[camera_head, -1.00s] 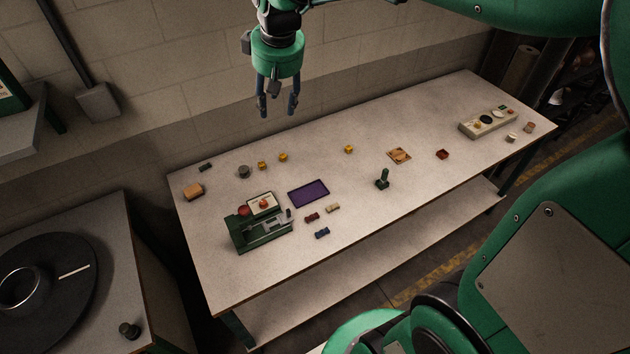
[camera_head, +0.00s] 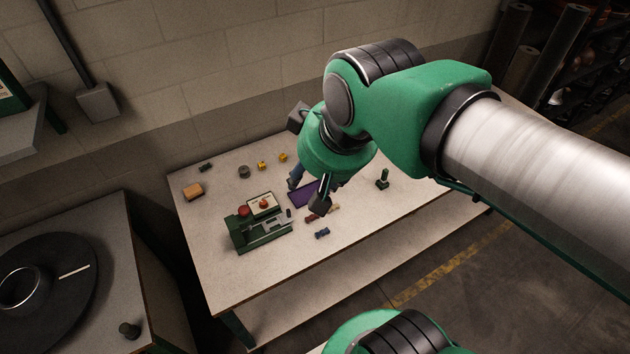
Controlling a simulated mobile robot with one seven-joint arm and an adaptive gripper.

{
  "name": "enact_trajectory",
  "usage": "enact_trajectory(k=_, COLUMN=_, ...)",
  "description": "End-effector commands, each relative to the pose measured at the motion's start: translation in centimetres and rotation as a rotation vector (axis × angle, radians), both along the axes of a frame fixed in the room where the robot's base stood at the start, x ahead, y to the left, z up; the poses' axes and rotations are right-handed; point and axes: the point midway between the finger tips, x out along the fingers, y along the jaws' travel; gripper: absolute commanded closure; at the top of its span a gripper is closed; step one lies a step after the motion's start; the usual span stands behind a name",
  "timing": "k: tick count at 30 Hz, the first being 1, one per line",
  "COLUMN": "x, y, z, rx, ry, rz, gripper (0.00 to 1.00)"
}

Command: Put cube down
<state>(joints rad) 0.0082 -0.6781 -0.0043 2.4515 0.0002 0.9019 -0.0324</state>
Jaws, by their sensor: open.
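Two small yellow cubes (camera_head: 262,165) (camera_head: 283,157) sit on the table near its back edge. My gripper (camera_head: 305,198) is open, over the purple mat or tray (camera_head: 300,196) as I see it, with its fingers pointing down. I cannot tell its height above the table. No cube shows between the fingers. My wrist and arm hide the table behind and to the right of the gripper, including where a third yellow cube showed before.
A green machine with a red knob (camera_head: 258,234) stands left of the gripper. A blue piece (camera_head: 322,233), a dark red piece (camera_head: 311,218) and a dark green upright piece (camera_head: 383,180) are close by. An orange-brown block (camera_head: 193,191) and grey cylinder (camera_head: 244,172) lie farther left.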

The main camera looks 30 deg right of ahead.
Motion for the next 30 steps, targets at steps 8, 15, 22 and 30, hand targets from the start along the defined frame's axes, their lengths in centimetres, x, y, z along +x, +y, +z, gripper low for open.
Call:
enact_trajectory(k=8, x=-2.4, y=0.3, z=-1.0, rx=0.014, ry=-0.020, rz=-0.020, gripper=0.55)
enact_trajectory(k=15, x=-2.5, y=0.3, z=-1.1, rx=0.015, ry=-0.021, rz=-0.022, gripper=0.55)
enact_trajectory(k=22, x=-2.5, y=0.3, z=-1.5, rx=0.014, ry=-0.021, rz=-0.021, gripper=0.55)
enact_trajectory(k=30, x=-2.5, y=0.3, z=-4.6, rx=0.014, ry=-0.021, rz=-0.021, gripper=0.55)
